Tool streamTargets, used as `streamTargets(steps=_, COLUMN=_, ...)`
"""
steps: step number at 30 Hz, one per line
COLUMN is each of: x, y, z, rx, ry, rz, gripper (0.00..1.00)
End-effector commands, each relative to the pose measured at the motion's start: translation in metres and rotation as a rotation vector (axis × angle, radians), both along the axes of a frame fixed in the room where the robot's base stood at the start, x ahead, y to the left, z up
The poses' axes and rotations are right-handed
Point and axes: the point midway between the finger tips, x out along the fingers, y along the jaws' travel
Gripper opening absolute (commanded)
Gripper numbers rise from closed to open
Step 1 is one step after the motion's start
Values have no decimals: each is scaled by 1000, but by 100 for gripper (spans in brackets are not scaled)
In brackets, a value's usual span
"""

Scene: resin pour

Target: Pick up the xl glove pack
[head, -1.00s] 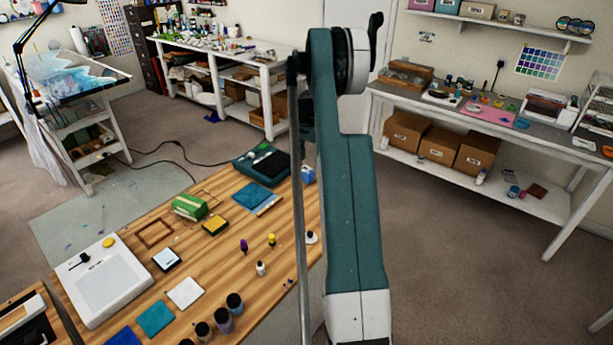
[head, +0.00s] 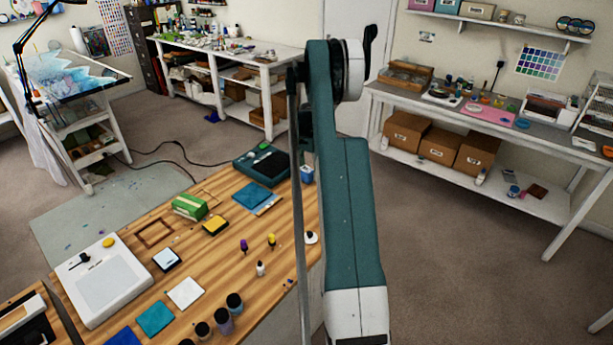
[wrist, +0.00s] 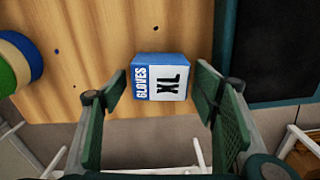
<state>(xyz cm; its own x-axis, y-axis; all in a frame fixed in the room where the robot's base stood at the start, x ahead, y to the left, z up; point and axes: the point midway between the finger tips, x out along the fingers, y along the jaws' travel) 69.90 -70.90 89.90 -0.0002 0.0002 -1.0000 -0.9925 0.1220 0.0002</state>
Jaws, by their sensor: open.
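The XL glove pack (wrist: 162,77) is a small blue and white box marked "GLOVES XL", near the wooden table's edge in the wrist view. In the head view it is a small blue and white box (head: 307,174) at the table's far right edge, beside my arm. My gripper (wrist: 160,84) is open, with one green-padded finger on each side of the pack in the picture. The pack shows between the fingers, and I see no clear contact. In the head view my gripper's fingers cannot be made out.
A dark green-rimmed tray (head: 262,165) lies close to the pack; it also shows in the wrist view (wrist: 270,60). Round coloured rolls (wrist: 18,62) are at left there. The wooden table (head: 215,265) holds several bottles, jars and tiles. Open floor lies beyond its edge.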

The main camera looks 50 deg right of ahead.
Motion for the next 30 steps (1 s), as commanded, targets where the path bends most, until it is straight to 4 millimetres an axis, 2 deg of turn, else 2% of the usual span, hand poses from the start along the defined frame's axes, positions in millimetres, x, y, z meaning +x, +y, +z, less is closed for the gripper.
streamTargets(steps=17, x=0, y=0, z=-2, rx=0, ry=0, rz=0, gripper=60)
streamTargets(steps=19, x=0, y=0, z=-2, rx=0, ry=0, rz=0, gripper=55)
streamTargets(steps=24, x=0, y=0, z=-2, rx=0, ry=0, rz=0, gripper=32)
streamTargets(steps=30, x=0, y=0, z=-2, rx=0, ry=0, rz=0, gripper=32)
